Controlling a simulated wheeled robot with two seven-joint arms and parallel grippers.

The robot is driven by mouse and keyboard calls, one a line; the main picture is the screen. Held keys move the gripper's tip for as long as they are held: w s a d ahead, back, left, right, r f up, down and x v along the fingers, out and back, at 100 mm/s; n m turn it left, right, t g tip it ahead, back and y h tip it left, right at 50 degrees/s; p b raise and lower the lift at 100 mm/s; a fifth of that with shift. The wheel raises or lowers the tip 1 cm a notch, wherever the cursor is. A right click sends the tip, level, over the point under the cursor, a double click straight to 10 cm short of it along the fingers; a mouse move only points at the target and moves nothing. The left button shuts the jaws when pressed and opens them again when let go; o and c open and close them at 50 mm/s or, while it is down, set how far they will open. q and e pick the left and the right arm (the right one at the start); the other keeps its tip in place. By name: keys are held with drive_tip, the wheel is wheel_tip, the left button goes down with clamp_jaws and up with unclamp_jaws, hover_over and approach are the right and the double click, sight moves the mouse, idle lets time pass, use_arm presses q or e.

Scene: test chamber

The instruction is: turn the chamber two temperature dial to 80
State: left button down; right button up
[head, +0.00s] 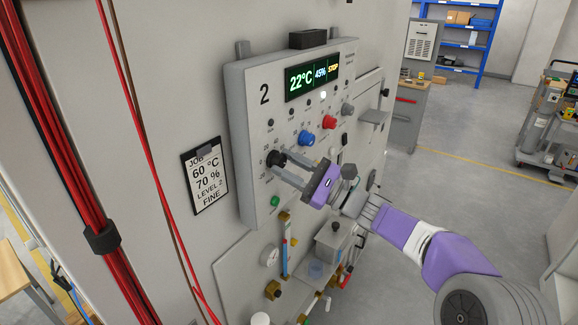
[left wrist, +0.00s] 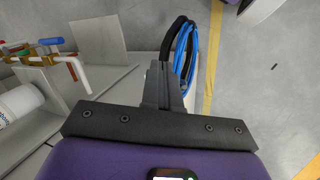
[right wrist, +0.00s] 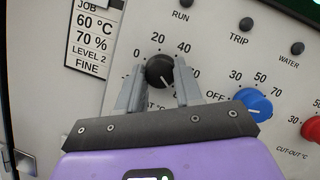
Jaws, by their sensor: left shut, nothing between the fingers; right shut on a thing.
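The chamber two control panel (head: 250,105), marked 2, is on the wall in the head view. Its black temperature dial (head: 275,159) is at the panel's lower left. My right gripper (head: 278,170) is shut on this dial, with one finger on each side. In the right wrist view the dial (right wrist: 159,70) sits between the fingertips, with 0, 20 and 40 visible around it. The display (head: 312,77) reads 22°C, 45% and STOP. My left gripper (left wrist: 165,65) is shut and empty, seen in the left wrist view.
A blue knob (head: 306,138) and a red knob (head: 329,122) are right of the dial. A job card (head: 205,178) reads 60 °C, 70 %, LEVEL 2, FINE. Red cables (head: 75,170) run down the left. Valves and a gauge (head: 270,257) are below the panel.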

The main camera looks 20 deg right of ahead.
drive_tip(key=o, duration=1)
drive_tip(key=v, duration=0.7)
drive_tip(key=shift+s+d+b, duration=0.2)
drive_tip(key=shift+b, duration=0.1)
drive_tip(key=shift+f, duration=0.1)
